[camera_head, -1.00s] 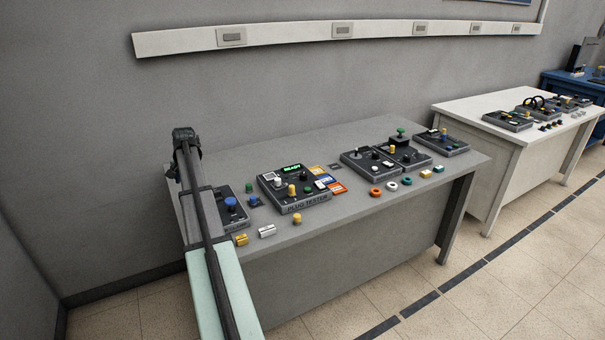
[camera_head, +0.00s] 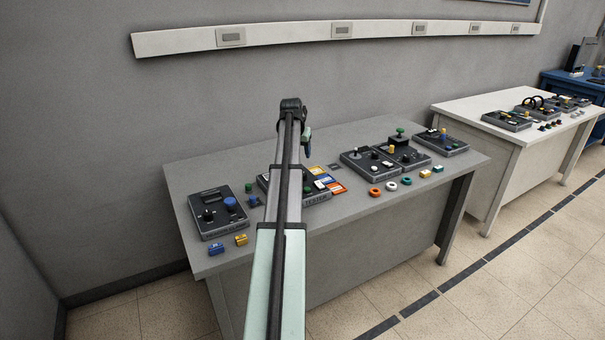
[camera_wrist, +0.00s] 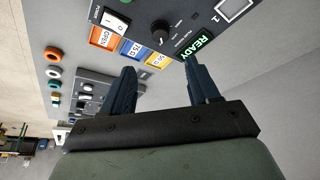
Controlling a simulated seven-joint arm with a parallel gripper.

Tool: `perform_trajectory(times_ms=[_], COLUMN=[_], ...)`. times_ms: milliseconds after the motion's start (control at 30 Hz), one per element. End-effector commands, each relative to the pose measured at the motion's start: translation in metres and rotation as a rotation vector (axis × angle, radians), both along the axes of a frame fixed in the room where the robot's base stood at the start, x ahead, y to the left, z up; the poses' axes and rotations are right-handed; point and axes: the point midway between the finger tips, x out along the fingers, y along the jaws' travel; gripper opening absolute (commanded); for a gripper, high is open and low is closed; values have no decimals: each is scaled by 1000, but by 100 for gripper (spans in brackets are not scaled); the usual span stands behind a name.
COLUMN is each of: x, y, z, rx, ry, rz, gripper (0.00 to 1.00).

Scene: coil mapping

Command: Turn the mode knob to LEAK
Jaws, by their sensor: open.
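The plug tester (camera_head: 317,198) sits on the grey bench in the head view, partly hidden behind my arm. In the wrist view its dark panel (camera_wrist: 178,12) fills the top, with a lit READY display (camera_wrist: 197,47). A black knob (camera_wrist: 160,33) with a pale pointer mark stands on the panel, probably the mode knob; its surrounding labels are too small to read. My gripper (camera_wrist: 160,68) is open and empty, with its dark fingers apart below the knob in the picture. It also shows in the head view (camera_head: 307,143), above the bench.
Orange OPEN (camera_wrist: 101,38), blue (camera_wrist: 130,48) and yellow (camera_wrist: 156,58) cards lie beside the tester. A white rocker switch (camera_wrist: 115,20) is on its panel. Another panel with a blue knob (camera_head: 230,204) stands left; joystick panels (camera_head: 368,163) and coloured rings (camera_head: 375,193) lie right.

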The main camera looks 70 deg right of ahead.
Motion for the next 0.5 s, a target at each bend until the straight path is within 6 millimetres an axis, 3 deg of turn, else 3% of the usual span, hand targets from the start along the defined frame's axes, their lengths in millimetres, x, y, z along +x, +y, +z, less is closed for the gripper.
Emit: perform_trajectory(times_ms=[500], x=[1], y=[-31], z=[-75], rx=[2], ry=[0], rz=[0], gripper=[60])
